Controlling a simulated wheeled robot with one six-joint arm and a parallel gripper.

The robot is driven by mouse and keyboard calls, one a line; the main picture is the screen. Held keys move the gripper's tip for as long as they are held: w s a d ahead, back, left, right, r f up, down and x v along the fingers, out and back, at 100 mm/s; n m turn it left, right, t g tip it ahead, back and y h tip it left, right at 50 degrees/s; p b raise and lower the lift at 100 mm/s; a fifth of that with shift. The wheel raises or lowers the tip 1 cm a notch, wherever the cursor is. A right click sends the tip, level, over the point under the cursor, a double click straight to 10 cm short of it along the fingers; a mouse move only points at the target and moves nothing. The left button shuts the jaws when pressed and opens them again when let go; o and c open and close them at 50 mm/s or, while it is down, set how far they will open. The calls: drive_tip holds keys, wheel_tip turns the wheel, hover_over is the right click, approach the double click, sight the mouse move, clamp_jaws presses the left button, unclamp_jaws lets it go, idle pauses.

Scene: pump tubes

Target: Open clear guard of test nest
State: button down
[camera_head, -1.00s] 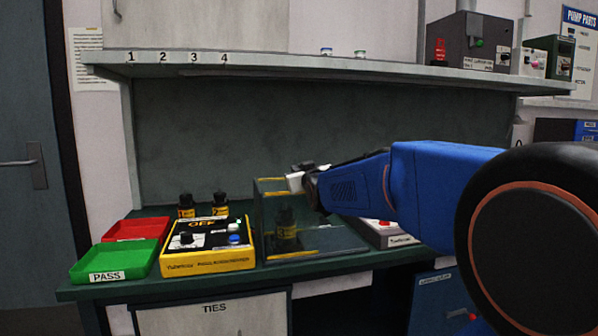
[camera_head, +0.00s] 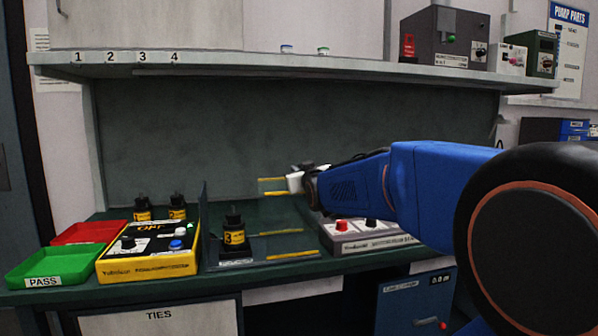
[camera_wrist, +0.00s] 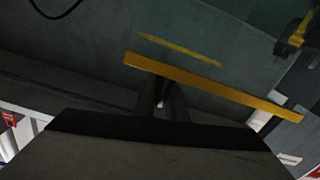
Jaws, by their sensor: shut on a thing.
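The clear guard (camera_head: 272,186) has yellow edge strips, and its panes are hard to make out. My gripper (camera_head: 294,181) is at the guard's upper edge and shut on it. In the wrist view, the guard's yellow strip (camera_wrist: 210,86) crosses just beyond my gripper (camera_wrist: 160,100); the exact contact is dark. The test nest (camera_head: 236,263) is on the bench with a black part with a yellow label 3 (camera_head: 234,236) upright in it. The guard's left end is right of this part, which appears uncovered.
Left of the nest are a yellow-edged tester (camera_head: 150,264), two black parts (camera_head: 160,208), a green PASS tray (camera_head: 45,268) and a red tray (camera_head: 88,233). A grey control box (camera_head: 365,237) stands right, below my arm. A shelf (camera_head: 250,62) runs above.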

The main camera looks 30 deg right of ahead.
drive_tip(key=c, duration=1.8)
unclamp_jaws()
drive_tip(key=shift+c, duration=0.2)
drive_tip(key=shift+s, duration=0.1)
drive_tip(key=v, duration=1.7)
drive_tip(key=shift+s+r, duration=0.1)
drive_tip(key=shift+s, duration=0.05)
drive_tip(key=s+a+f+g+y, duration=0.1)
drive_tip(key=s+a+f+g, duration=0.3)
drive_tip(key=s+f, duration=0.3)
drive_tip(key=s+a+f+g+y, duration=0.2)
drive_tip(key=s+a+f+g, duration=0.2)
drive_tip(key=s+f, duration=0.4)
drive_tip(key=s+a+f+n+g+y, duration=0.1)
drive_tip(key=s+a+f+g, duration=0.3)
drive_tip(key=f, duration=1.1)
drive_tip(key=s+a+y, duration=0.1)
drive_tip(key=s+a, duration=0.1)
drive_tip(key=s, duration=0.1)
drive_tip(key=shift+s+f+g, duration=0.2)
drive_tip(key=shift+f+g, duration=0.1)
